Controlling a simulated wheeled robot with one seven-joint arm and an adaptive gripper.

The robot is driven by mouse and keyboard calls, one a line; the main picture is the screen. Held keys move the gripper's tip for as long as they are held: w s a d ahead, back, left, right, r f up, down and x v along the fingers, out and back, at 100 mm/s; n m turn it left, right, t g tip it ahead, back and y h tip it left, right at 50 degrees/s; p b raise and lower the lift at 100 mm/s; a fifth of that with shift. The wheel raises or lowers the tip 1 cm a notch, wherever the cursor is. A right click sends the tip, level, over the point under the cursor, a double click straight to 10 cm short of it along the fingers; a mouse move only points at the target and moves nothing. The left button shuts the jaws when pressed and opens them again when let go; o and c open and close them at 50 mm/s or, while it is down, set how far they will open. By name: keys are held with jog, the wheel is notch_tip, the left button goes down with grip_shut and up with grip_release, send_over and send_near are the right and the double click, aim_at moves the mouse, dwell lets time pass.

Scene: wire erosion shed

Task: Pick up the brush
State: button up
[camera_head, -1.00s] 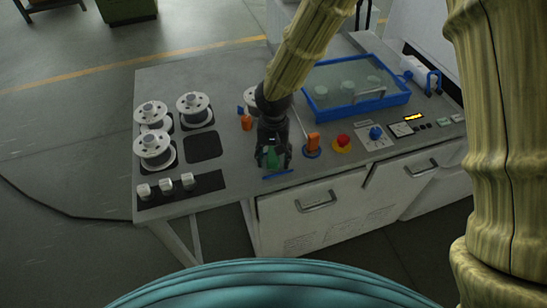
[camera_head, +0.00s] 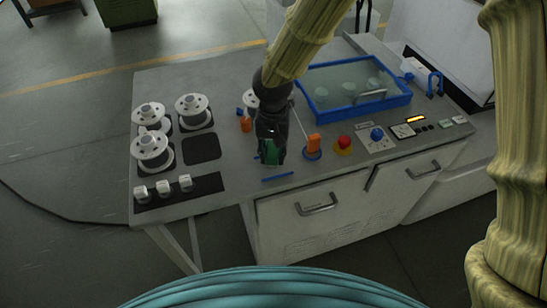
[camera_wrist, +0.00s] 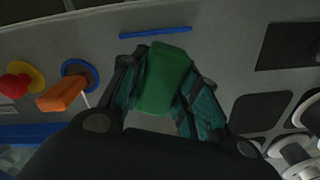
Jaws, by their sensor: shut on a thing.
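The green block-like thing, which I take to be the brush (camera_wrist: 163,82), sits between the fingers of my gripper (camera_wrist: 166,70) in the wrist view. The fingers press on it from both sides, so my gripper is shut on it. No bristles can be made out. In the head view the gripper (camera_head: 270,158) is over the front part of the grey worktop, and only a bit of green (camera_head: 271,152) shows between the dark fingers. I cannot tell clearly whether the brush touches the worktop.
A blue strip (camera_head: 277,177) lies near the worktop's front edge. A blue-rimmed tank (camera_head: 388,102) is behind. White spools (camera_head: 152,150) stand on the left; a dark pad (camera_head: 202,149) is bare.

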jog(key=s+a+r+b, duration=0.1)
jog(key=s+a+b, duration=0.3)
jog(key=s, duration=1)
jog(key=shift+s+r, duration=0.15)
jog(key=shift+s, duration=0.25)
jog(key=o, duration=0.3)
jog(key=shift+c, duration=0.5)
